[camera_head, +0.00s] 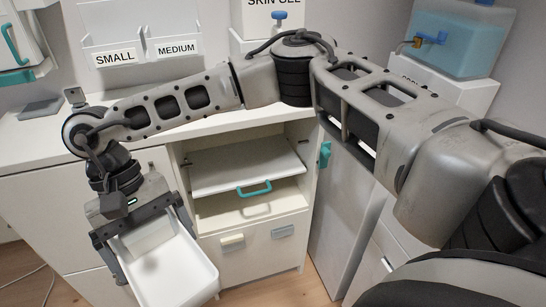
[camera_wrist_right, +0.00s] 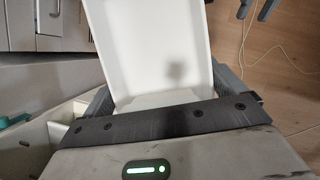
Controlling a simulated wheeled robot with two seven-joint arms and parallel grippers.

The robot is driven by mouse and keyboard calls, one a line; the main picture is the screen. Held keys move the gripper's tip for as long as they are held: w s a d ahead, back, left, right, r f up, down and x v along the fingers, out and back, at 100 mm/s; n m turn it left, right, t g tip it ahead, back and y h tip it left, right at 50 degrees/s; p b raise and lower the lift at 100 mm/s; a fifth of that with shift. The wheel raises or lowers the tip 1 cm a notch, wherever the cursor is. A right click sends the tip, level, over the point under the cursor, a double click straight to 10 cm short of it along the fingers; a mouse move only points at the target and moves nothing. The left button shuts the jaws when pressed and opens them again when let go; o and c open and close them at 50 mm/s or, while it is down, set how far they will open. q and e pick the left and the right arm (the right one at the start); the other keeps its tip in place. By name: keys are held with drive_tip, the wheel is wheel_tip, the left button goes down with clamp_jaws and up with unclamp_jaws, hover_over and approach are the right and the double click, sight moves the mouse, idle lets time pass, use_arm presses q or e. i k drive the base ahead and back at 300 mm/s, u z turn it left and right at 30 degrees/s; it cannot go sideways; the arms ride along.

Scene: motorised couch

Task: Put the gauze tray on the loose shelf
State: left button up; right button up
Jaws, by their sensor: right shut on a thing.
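The white gauze tray (camera_head: 182,275) hangs in front of the cabinet at the lower left of the head view, and looks empty. My right gripper (camera_head: 148,238) is shut on the tray, with a dark finger along each side of its near end. The tray also fills the top middle of the wrist view (camera_wrist_right: 150,50). The white loose shelf (camera_head: 232,165) is inside the open cabinet, to the right of the tray and apart from it. A teal handle (camera_head: 254,188) is at its front edge.
The cabinet (camera_head: 265,245) has a teal-handled door (camera_head: 324,155) standing open at right. Below the shelf is an open compartment, then a closed front with two handles. Wooden floor lies below.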

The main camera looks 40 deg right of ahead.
sight(243, 167)
drive_tip(key=z, duration=3.05)
drive_tip(key=k, duration=1.45)
drive_tip(key=u, duration=1.25)
drive_tip(key=i, duration=1)
